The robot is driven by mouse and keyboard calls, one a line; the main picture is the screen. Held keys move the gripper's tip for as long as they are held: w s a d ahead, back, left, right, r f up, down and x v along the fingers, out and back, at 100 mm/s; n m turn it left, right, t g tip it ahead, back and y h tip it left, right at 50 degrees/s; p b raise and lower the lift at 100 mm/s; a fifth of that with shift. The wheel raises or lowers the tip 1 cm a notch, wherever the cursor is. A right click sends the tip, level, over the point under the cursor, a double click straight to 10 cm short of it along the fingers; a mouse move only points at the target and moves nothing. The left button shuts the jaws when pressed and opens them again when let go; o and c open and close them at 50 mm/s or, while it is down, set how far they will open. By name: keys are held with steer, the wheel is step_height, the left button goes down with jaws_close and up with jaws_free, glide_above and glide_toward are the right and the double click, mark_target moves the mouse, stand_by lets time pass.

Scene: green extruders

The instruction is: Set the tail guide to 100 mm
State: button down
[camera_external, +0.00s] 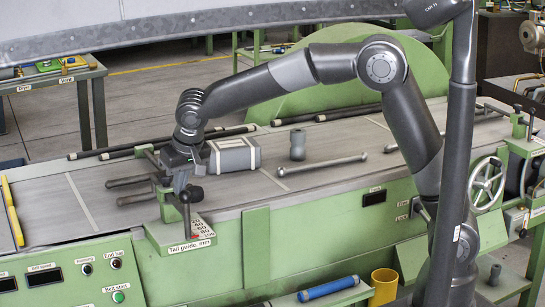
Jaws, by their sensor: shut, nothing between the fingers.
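The tail guide is a green bracket (163,232) on the near edge of the machine bed, labelled "Tail guide, mm". Its white scale (199,226) has numbers from 20 upward, with 100 at the bottom. A small red mark shows beside the lowest number; I cannot read the exact setting. A dark upright lever with a round black knob (192,194) stands at the scale. My gripper (179,182) points down just above and beside the knob, shut and empty. Whether it touches the knob is unclear. My wrist hides part of the guide behind.
Grey rods (128,182) lie left of the guide. A grey block with light bands (235,155), a grey cylinder (297,145) and a long bar (322,165) are on the bed to the right. A handwheel (486,185) is far right.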

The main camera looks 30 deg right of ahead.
step_height(320, 180, up, 10)
steer(key=shift+w, duration=0.2)
stand_by(0.6)
steer(key=shift+r, duration=0.1)
stand_by(0.3)
